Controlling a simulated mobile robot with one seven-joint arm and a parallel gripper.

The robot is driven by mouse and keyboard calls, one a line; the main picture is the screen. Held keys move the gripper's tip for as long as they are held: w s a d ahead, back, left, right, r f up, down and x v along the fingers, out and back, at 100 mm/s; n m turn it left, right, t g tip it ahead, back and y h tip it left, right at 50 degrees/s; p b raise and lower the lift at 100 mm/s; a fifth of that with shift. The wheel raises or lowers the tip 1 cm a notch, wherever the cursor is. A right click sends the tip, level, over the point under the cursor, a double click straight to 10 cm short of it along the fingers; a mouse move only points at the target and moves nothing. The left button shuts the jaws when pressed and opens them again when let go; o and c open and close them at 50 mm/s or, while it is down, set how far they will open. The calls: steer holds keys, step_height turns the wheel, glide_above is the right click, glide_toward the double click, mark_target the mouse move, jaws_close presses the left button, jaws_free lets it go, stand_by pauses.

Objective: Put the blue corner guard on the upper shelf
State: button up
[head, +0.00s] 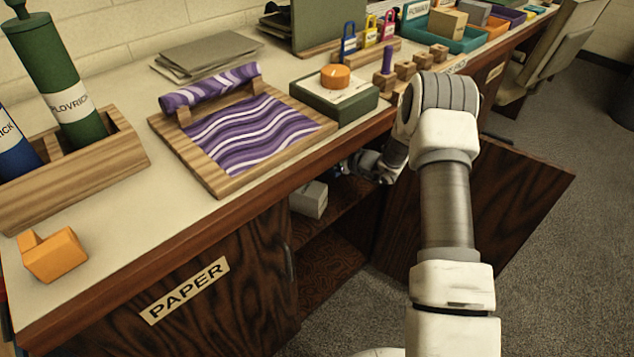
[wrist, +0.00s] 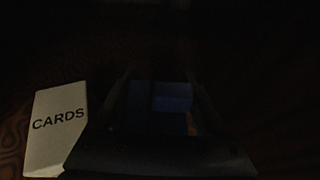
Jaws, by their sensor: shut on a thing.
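My gripper (wrist: 160,103) is shut on the blue corner guard (wrist: 173,98), which shows dimly between the fingers in the wrist view. The guard's outline and its underside are too dark to make out. In the head view my gripper (head: 348,168) reaches under the worktop into the open cabinet, and the guard is mostly hidden there. The upper shelf (head: 335,217) is a dark wooden board in the cabinet, with a grey box (head: 308,199) on it. My gripper is above and right of that box. Whether the guard touches the shelf I cannot tell.
A white box marked CARDS (wrist: 55,130) stands left of the gripper in the wrist view. The cabinet door (head: 510,205) hangs open at the right. The worktop edge (head: 240,187) is above the opening. A closed PAPER door (head: 205,310) is at the left.

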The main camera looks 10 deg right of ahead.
mark_target(325, 176)
step_height(325, 176, down, 8)
steer(key=shift+r+b, duration=0.1)
steer(key=shift+b, duration=1.15)
steer(key=shift+f, duration=0.25)
steer(key=o, duration=1.3)
steer(key=shift+r, duration=0.15)
